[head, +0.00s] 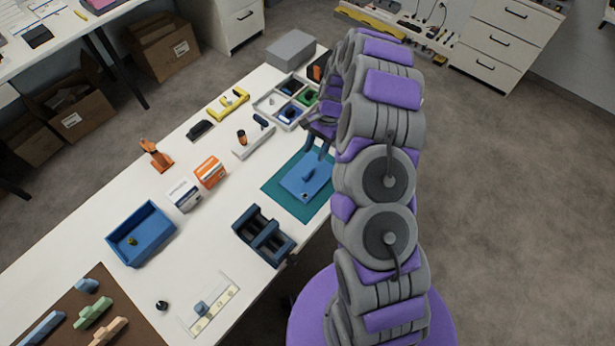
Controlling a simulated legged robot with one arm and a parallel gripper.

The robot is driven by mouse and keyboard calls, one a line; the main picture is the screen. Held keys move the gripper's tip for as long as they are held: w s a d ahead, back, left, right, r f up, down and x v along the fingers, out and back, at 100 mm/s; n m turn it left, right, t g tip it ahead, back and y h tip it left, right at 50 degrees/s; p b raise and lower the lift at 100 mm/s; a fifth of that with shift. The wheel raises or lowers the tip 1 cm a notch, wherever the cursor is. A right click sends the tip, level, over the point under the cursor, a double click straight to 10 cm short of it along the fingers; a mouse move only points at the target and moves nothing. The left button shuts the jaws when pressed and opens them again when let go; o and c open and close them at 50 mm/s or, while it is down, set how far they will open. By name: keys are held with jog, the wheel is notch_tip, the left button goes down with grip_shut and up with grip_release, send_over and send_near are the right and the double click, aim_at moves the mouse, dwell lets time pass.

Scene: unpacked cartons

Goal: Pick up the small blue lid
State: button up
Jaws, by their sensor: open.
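A flat blue lid-like piece (295,188) lies on a dark green mat (283,172) near the right edge of the white table. A small raised blue part stands on its top, with a small dark spot beside it. My gripper (317,151) is open, with its fingers pointing down just behind and above the blue piece. I see nothing between the fingers. I cannot tell from this view how high the fingertips are above it. My arm hides the area to the right of the mat.
A white divided tray (270,104) with small parts stands behind the gripper. A dark blue rack (263,236) stands in front of the mat. An open blue bin (141,232), an orange-and-white box (210,172) and a white box (184,194) are to the left.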

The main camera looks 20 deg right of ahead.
aim_at(309, 171)
jog(key=shift+x, duration=1.5)
jog(key=x, duration=0.1)
jog(key=b+x, duration=0.1)
jog(key=x, duration=0.3)
jog(key=shift+s+a+r+b, duration=0.1)
jog(key=shift+s+a+b, duration=0.05)
jog(key=shift+s+b, duration=0.2)
grip_shut()
